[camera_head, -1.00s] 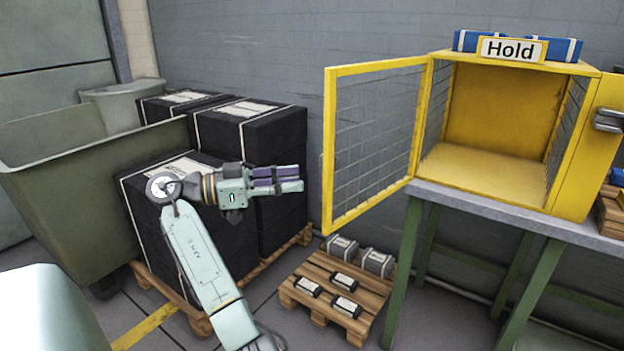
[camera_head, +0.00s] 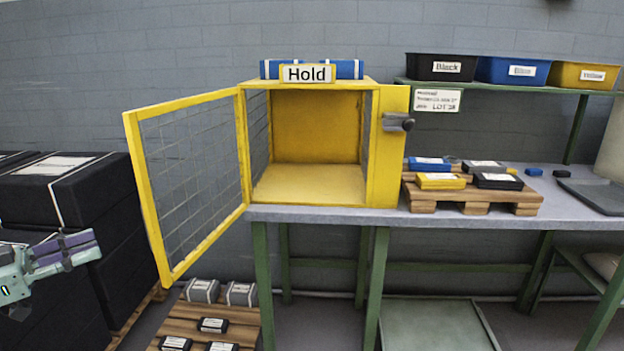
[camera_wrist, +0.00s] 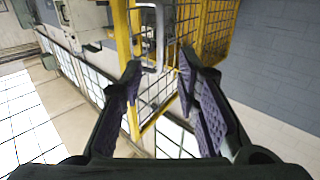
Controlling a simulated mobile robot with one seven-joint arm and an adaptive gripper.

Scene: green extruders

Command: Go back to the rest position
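My gripper (camera_head: 90,244) is at the left edge of the head view, pointing right, in front of the black wrapped stacks. In the wrist view, its two purple-padded fingers (camera_wrist: 160,64) stand apart with nothing between them. The yellow cage (camera_head: 318,185) labelled "Hold" stands on the grey bench, with its mesh door (camera_head: 160,225) swung open to the left. Its inside looks empty. My gripper is left of the door, apart from it in the picture. Most of my arm is outside the head view.
Black stacks (camera_head: 60,200) stand at the left. A low pallet (camera_head: 190,325) with several small packs is on the floor below the door. The bench (camera_head: 570,205) holds a small pallet (camera_head: 480,202) with coloured packs. Bins (camera_head: 512,70) sit on a shelf above.

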